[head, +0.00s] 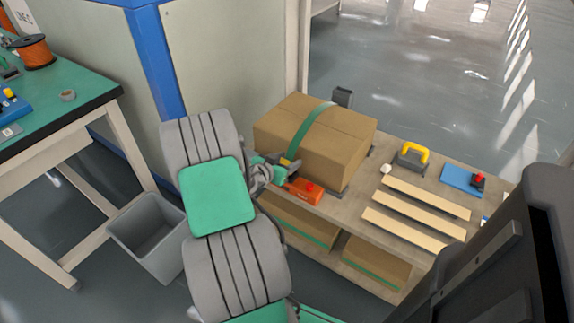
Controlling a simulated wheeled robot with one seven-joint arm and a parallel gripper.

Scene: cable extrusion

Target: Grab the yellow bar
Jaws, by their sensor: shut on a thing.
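A small yellow bar (286,161) shows at the tip of my gripper (281,168), against the left side of the cardboard box (330,140). My gripper is shut on it, and the fingers and my wrist hide most of the bar. An orange tool (304,190) with a red knob lies just below and right of my gripper, beside the box. I cannot tell whether the bar is joined to the orange tool.
A green strap (306,130) runs over the box on a wooden bench (352,203). Wooden slats (425,196), a yellow-handled tool (412,157) and a blue plate (460,179) lie right. A grey bin (150,235) and green-topped table (60,85) stand left.

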